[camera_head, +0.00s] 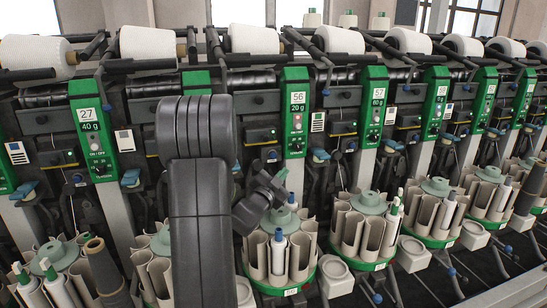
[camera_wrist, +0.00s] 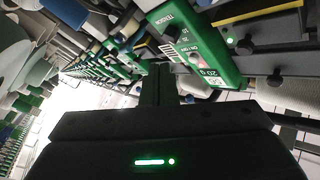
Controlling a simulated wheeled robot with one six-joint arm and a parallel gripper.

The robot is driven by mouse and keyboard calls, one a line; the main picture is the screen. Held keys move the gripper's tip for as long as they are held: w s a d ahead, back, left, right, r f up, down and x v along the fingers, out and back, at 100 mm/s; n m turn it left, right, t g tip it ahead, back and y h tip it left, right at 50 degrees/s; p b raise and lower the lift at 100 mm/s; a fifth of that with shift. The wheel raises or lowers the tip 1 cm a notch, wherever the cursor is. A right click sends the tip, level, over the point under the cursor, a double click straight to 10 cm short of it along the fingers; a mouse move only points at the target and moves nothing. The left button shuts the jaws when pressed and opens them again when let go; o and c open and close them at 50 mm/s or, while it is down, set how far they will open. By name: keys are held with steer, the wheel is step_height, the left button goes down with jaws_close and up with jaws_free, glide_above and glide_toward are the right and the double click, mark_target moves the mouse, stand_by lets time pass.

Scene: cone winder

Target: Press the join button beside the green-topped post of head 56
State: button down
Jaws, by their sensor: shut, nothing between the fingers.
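The green-topped post of head 56 (camera_head: 296,112) stands right of my arm in the head view, with a white label reading 56 and 20 g and small buttons lower on its green face. In the wrist view a green panel (camera_wrist: 190,40) marked 20 g shows rotated, with ON/OFF and TENSION lettering. My gripper (camera_head: 280,178) is shut and empty, low in front of the post's lower part and apart from the green face. It also shows in the wrist view (camera_wrist: 160,75), pointing below the panel. I cannot tell which small control is the join button.
My arm hides the head left of 56. Post 27 (camera_head: 92,130) stands left and post 57 (camera_head: 375,108) right. A round bobbin magazine (camera_head: 303,262) sits just below my gripper. White yarn cones (camera_head: 254,39) line the top. A black unit with a yellow stripe (camera_wrist: 262,15) flanks the panel.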

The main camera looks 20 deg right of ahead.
mark_target(273, 155)
steer(key=w+p, duration=0.3)
steer(key=w, duration=0.5)
steer(key=shift+w+d, duration=0.25)
steer(key=shift+w, duration=0.15)
steer(key=shift+w, duration=0.1)
stand_by(1.8)
steer(key=shift+w, duration=0.3)
